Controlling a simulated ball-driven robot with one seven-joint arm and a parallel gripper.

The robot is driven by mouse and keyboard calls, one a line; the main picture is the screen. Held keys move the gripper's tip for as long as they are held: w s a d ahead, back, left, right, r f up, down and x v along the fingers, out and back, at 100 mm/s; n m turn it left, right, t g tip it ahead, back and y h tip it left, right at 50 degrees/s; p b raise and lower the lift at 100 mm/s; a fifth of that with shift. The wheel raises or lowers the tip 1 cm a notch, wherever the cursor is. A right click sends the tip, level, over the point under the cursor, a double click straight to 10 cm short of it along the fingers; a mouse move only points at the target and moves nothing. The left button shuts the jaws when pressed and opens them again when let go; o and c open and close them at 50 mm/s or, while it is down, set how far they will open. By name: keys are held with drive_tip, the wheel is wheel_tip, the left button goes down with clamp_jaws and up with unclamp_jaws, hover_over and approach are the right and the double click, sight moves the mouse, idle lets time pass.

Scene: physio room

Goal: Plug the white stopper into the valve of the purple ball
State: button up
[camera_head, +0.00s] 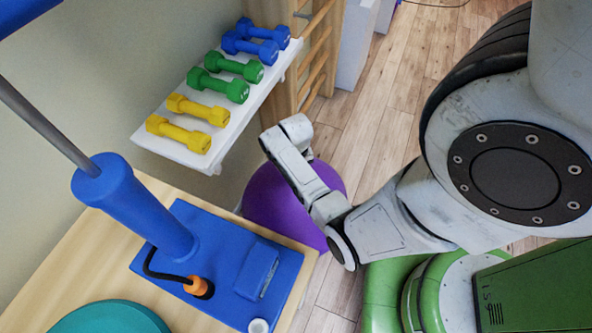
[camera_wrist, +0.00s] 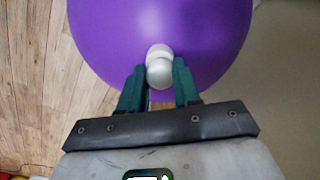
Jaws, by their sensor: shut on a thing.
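The purple ball (camera_head: 270,205) is on the floor beside the wooden table, partly hidden behind my arm. It fills the upper middle of the wrist view (camera_wrist: 110,30). The white stopper (camera_wrist: 160,74) is between the two dark green fingers of my gripper (camera_wrist: 159,67), which is shut on it. Just beyond the stopper, against the ball, is a pale rounded piece (camera_wrist: 158,50); I cannot tell whether it is the valve or part of the stopper. Whether the stopper is seated cannot be told. The fingers do not show in the head view.
A wooden table (camera_head: 62,262) bears a blue pump (camera_head: 125,200) with an orange fitting, a teal disc (camera_head: 108,318) and a small white ring-shaped piece (camera_head: 258,325). A white shelf (camera_head: 228,140) of dumbbells is on the wall above the ball. Wooden floor (camera_head: 385,100) is clear behind.

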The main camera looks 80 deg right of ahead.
drive_tip(key=shift+f, duration=0.35)
drive_tip(key=o, duration=1.1)
drive_tip(key=shift+c, duration=0.2)
drive_tip(key=shift+o, duration=0.2)
drive_tip(key=shift+r+p, duration=3.55)
drive_tip(key=shift+p, duration=0.1)
